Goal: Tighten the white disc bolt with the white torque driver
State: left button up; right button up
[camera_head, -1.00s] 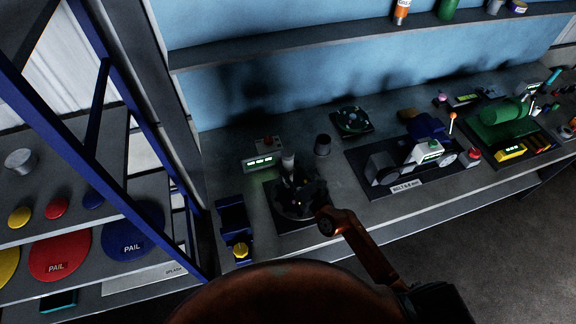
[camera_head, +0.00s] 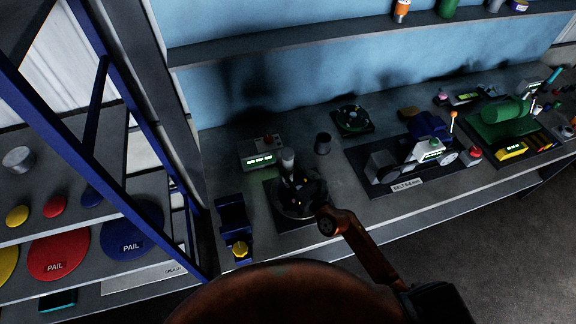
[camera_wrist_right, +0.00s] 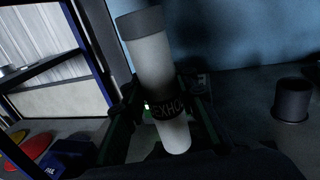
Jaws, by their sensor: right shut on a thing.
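My right gripper (camera_head: 298,188) is over a dark round fixture (camera_head: 282,212) on the bench. It is shut on the white torque driver (camera_head: 288,158), whose top stands up above the fingers. In the right wrist view the driver (camera_wrist_right: 152,62) is a white cylinder with a grey cap and a dark lettered band. It is between the fingers of the right gripper (camera_wrist_right: 160,118) and looks slightly tilted there. The driver's tip and the white disc bolt cannot be made out; the gripper covers that spot. My left gripper is not in view.
A lit display box (camera_head: 262,160) stands behind the fixture. A dark cup (camera_head: 323,143) is to its right. A blue holder with a yellow knob (camera_head: 240,250) is to its left. A belt rig (camera_head: 412,160) stands farther right. A blue-framed rack (camera_head: 140,235) borders the left.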

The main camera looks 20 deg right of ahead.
aim_at(291, 162)
jog(key=shift+f, duration=0.55)
dwell(1.4)
jog(key=shift+r, duration=0.15)
jog(key=shift+r+p, duration=2.2)
jog(key=shift+r, duration=0.5)
